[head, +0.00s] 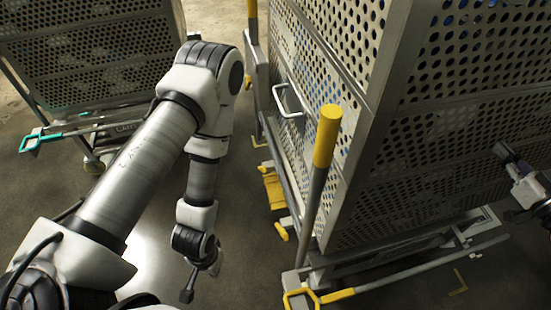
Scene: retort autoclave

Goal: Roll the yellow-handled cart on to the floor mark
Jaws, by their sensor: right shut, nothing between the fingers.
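The yellow-handled cart (365,190) is a tall perforated metal cage on a low frame, filling the centre and right of the head view. A yellow-topped upright post (327,137) stands at its near corner, and a yellow-ended bar (338,295) lies low in front. Yellow corner marks of the floor mark (459,283) show on the floor beside the cart. My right gripper (501,152) is at the right edge, shut and empty, in front of the cart's perforated side. My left gripper (201,281) points down left of the cart, apart from it; its opening is unclear.
Another perforated cart (85,55) with a teal handle (30,143) stands at the upper left, behind my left arm. Bare dark floor (235,220) lies between the two carts. The yellow-handled cart's wheels are mostly hidden.

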